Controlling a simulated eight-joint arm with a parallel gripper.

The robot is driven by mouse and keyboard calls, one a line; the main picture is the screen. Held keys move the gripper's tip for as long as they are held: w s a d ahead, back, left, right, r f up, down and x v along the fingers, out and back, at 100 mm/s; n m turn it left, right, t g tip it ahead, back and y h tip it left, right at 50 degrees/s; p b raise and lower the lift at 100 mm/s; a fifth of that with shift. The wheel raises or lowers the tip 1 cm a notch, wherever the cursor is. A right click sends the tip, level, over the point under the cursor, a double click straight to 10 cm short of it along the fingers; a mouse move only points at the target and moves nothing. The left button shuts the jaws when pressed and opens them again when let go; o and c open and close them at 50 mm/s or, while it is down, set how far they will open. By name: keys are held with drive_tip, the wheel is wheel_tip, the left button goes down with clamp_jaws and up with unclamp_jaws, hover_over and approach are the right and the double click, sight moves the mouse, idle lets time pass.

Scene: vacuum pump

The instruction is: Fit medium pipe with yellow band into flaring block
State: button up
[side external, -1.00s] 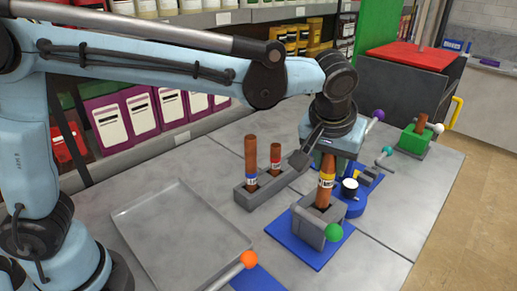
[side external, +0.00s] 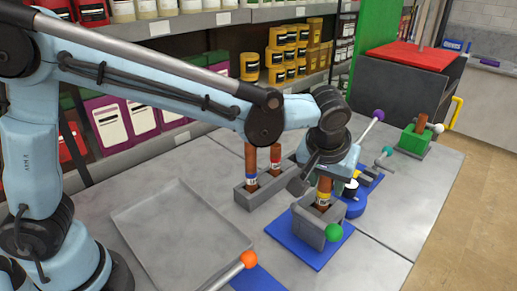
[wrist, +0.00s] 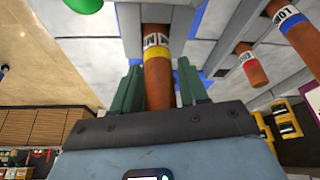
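The medium pipe, copper with a yellow band and a white label, (side external: 324,197) is upright in the side view, its lower end inside the opening of the grey flaring block (side external: 309,233). The block sits on a blue base with a green ball handle (side external: 334,232). My gripper (side external: 323,172) is over the pipe's upper part. In the wrist view the pipe (wrist: 157,80) lies between my two dark green fingers (wrist: 160,88), which appear closed on it. How deep the pipe's end sits in the block is hidden.
A grey holder (side external: 244,198) to the left holds a taller blue-banded pipe (side external: 251,165) and a thinner red-banded pipe (side external: 275,158). A blue tool (side external: 357,205) stands close behind the block. An empty grey tray (side external: 160,222) lies at left.

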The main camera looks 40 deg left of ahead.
drive_tip(key=shift+o, duration=1.1)
drive_tip(key=shift+r, duration=0.1)
drive_tip(key=v, duration=1.1)
drive_tip(key=s+a+f+m+t, duration=0.1)
drive_tip(key=s+a+f, duration=0.2)
drive_tip(key=a, duration=0.4)
drive_tip(key=s+a+f+m+t, duration=0.1)
drive_tip(key=s+a+f, duration=0.2)
drive_tip(key=a, duration=0.4)
drive_tip(key=s+a+f+m+t+h, duration=0.1)
drive_tip(key=s+a+f, duration=0.2)
drive_tip(key=a, duration=0.4)
drive_tip(key=shift+s, duration=0.45)
